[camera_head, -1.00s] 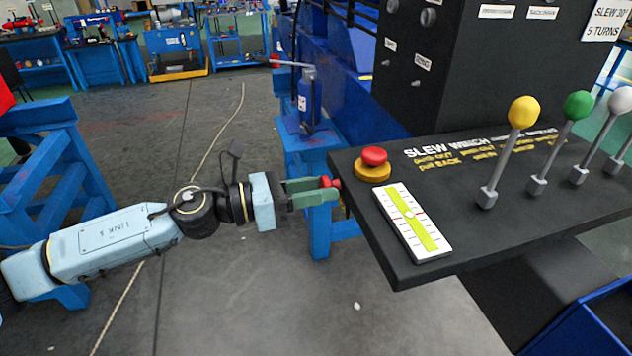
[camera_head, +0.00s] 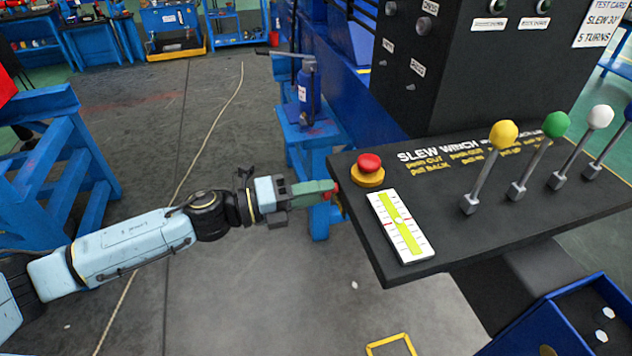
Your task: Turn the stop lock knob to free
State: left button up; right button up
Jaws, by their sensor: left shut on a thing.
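The black control console (camera_head: 470,220) stands at the right. A small red knob (camera_head: 336,187) shows at its left edge, mostly hidden by my gripper; I take it for the stop lock knob. My left gripper (camera_head: 330,190), with green fingers, reaches in from the left and is shut on this knob. Which way the knob points cannot be made out. A red mushroom button (camera_head: 369,163) on a yellow base sits on the console top near that edge. My right gripper is out of view.
A white and yellow-green level gauge (camera_head: 400,226) lies on the console top. A blue jack (camera_head: 309,92) stands on a blue stand behind my gripper. Open floor lies below my arm.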

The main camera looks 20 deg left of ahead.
pick_arm(q)
jog(key=shift+r+n+p, duration=0.1)
jog(key=shift+n+p, duration=1.25)
jog(key=shift+n, duration=0.75)
jog(key=o, duration=0.9)
jog(key=shift+o, duration=0.2)
jog(key=shift+s+a, duration=0.1)
jog(key=b+v, duration=0.3)
jog(key=v, duration=1)
